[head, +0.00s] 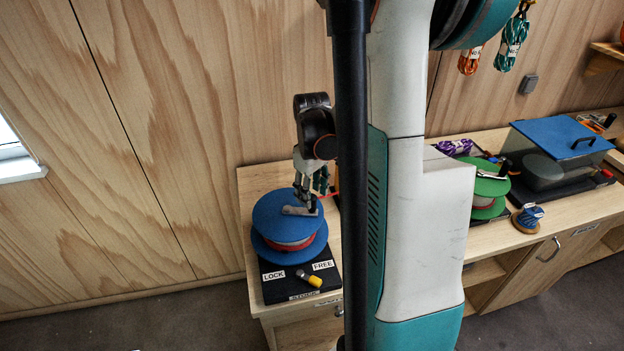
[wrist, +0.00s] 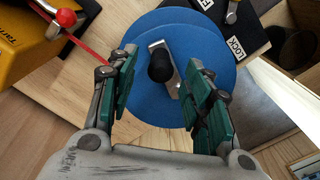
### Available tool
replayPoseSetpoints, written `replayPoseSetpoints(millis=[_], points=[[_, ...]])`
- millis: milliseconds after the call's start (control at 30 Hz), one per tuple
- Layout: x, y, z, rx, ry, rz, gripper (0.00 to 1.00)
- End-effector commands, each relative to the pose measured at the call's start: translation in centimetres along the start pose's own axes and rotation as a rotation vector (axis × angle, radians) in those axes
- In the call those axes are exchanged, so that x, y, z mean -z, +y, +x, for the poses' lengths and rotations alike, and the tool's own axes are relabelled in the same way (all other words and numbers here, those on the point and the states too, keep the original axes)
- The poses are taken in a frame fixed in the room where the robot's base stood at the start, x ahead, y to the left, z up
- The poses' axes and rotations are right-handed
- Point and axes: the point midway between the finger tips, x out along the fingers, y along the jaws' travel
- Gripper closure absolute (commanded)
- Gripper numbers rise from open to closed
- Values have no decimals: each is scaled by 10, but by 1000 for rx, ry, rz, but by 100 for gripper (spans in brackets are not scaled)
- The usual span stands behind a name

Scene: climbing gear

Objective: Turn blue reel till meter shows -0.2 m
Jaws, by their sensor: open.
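The blue reel (head: 272,213) sits on a black base (head: 275,290) at the left end of the bench, with red cord wound below its top disc. A grey crank with a black knob (wrist: 160,66) is on top of the reel. My gripper (head: 312,203) is above the reel, fingers pointing down. In the wrist view my gripper (wrist: 158,95) is open, with its green-padded fingers on either side of the crank knob, apart from it. A yellow-tipped lever (head: 309,278) is on the base between the LOCK and FREE labels. The meter's reading is not visible.
A yellow device (wrist: 30,45) with a red knob stands beside the reel, a red cord running from it. Right of my column are a green reel (head: 485,185), a small blue spool (head: 527,217) and a blue-lidded clear box (head: 560,150). A wooden wall stands behind the bench.

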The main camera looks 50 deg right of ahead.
Motion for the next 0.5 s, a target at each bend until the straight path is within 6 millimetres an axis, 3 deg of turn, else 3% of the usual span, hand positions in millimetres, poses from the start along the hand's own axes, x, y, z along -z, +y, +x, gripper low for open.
replayPoseSetpoints(millis=[200,500], points=[[0,0,24,0,0,0,55],[0,0,30,0,0,0,55]])
